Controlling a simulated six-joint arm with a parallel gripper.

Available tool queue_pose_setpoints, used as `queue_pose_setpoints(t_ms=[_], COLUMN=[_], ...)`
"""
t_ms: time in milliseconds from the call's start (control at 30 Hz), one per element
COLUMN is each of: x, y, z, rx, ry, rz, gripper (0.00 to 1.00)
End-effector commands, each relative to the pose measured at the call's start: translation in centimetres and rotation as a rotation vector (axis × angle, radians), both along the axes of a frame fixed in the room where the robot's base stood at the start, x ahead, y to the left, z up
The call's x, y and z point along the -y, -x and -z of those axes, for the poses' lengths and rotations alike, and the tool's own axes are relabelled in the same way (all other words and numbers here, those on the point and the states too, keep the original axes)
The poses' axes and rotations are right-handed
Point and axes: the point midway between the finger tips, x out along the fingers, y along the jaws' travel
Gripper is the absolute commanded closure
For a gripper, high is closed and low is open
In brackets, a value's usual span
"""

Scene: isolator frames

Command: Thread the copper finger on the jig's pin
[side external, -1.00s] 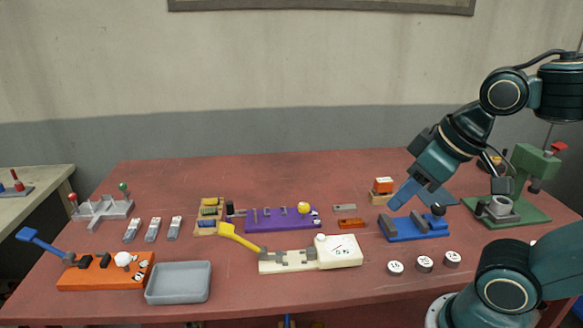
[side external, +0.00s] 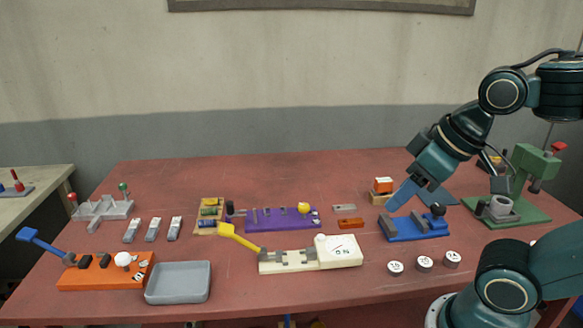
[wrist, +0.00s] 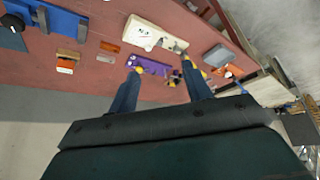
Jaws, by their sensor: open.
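A small flat copper-orange bar (side external: 350,222), which looks like the copper finger, lies on the red table between the purple fixture and the blue fixture. It also shows in the wrist view (wrist: 109,46). The purple fixture (side external: 270,224) carries several upright grey pieces and a yellow ball, and may be the jig; I cannot tell which piece is its pin. It also shows in the wrist view (wrist: 150,66). My gripper (side external: 423,203) is open and empty, its blue fingers spread above and behind the blue fixture. In the wrist view its fingertips (wrist: 161,70) are apart with nothing held.
A grey bar (side external: 344,208) lies just behind the copper one. The blue fixture (side external: 415,227) and an orange-topped block (side external: 382,187) stand right of it. A cream fixture (side external: 340,252) is in front, with round weights (side external: 424,263) nearby. A green press (side external: 527,185) stands far right.

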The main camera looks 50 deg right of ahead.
Motion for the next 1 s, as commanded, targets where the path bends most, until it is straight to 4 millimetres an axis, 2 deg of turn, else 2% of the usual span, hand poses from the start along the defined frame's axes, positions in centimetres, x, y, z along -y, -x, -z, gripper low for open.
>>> queue_pose_setpoints(t_ms=[233, 467, 733, 1000], x=[0.8, 2.5, 5.5, 9.3], y=[-1.6, -4.8, -8.9, -12.6], z=[-0.2, -0.2, 0.7, 2.9], rx=[-0.040, -0.117, -0.216, -0.312], ry=[0.040, 0.108, 0.171, 0.204], rz=[-0.042, -0.137, -0.274, -0.418], gripper=[0.51, 0.51, 0.51, 0.51])
